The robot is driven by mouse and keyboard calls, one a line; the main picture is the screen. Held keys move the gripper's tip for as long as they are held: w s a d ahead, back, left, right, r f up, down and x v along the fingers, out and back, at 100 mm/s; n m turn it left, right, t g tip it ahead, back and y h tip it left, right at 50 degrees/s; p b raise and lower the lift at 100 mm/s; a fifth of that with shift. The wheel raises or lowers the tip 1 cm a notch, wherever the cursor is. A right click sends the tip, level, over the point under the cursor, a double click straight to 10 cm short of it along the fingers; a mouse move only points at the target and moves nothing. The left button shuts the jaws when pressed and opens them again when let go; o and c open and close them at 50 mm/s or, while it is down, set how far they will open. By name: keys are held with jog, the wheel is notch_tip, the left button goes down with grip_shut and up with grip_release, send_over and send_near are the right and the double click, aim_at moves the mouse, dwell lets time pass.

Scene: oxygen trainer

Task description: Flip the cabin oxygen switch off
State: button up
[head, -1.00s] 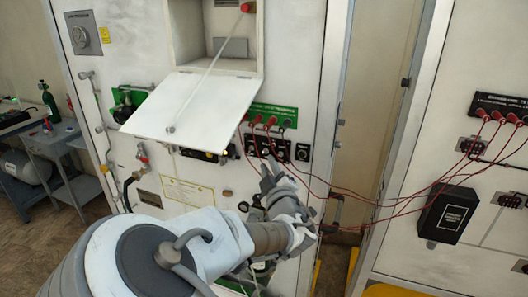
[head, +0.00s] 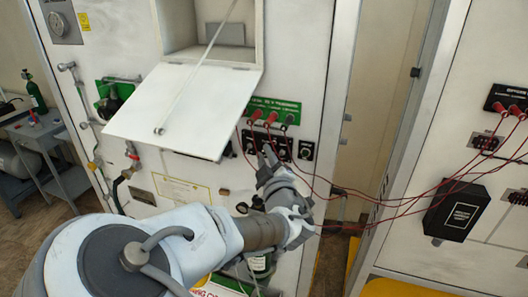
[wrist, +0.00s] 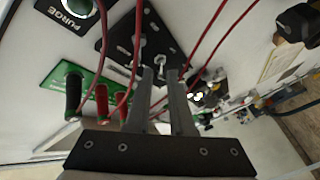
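A black switch panel (head: 281,147) sits on the white cabinet, under a green strip with red plugs. In the wrist view the black panel (wrist: 118,38) carries small silver toggle switches; one toggle (wrist: 160,62) stands just beyond my fingertips. I cannot read which one is the cabin oxygen switch. My gripper (head: 266,160) points up at the panel and hides part of its lower edge. In the wrist view my gripper (wrist: 160,75) has its two fingers apart with a narrow gap and nothing held between them. I cannot tell whether they touch the toggle.
Red cables (head: 375,203) droop from the green strip (head: 275,112) to the right cabinet and pass close to my fingers. A white hinged flap (head: 185,110) hangs open at upper left. A PURGE knob (wrist: 75,8) is near the panel. A black box (head: 453,213) is at right.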

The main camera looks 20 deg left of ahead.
dwell(0.3)
grip_shut()
